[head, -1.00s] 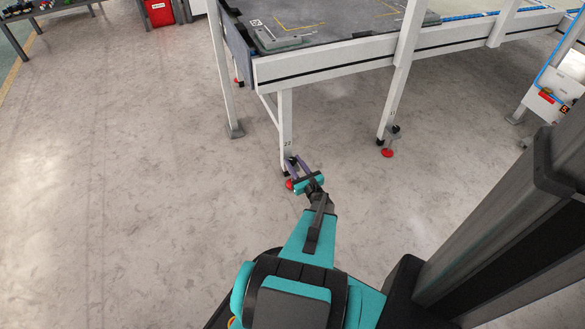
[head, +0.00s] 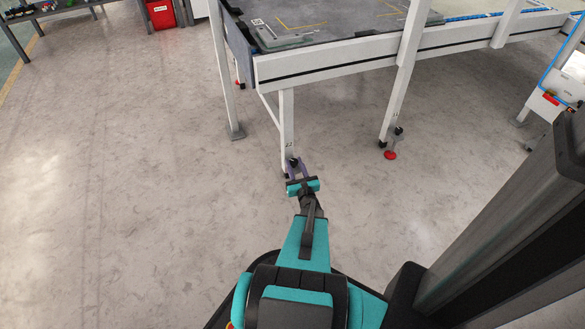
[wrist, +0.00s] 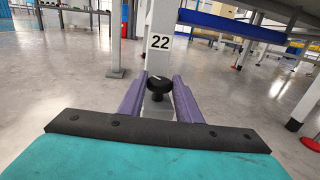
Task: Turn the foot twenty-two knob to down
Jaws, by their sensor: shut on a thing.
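The foot twenty-two knob (wrist: 159,84) is black with a pale pointer mark, low on a white table leg. A label reading 22 (wrist: 160,42) is on the leg above it. In the head view the knob (head: 293,161) is a small dark spot at the leg's lower end. My gripper (wrist: 160,88) has its two purple fingers on either side of the knob and is shut on it. In the head view my gripper (head: 295,168) reaches the leg from the front.
The leg belongs to a white-framed table (head: 330,66) with a grey top. Another leg to the right has a dark knob and a red foot pad (head: 390,155). A red bin (head: 160,14) stands far left. The floor to the left is clear.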

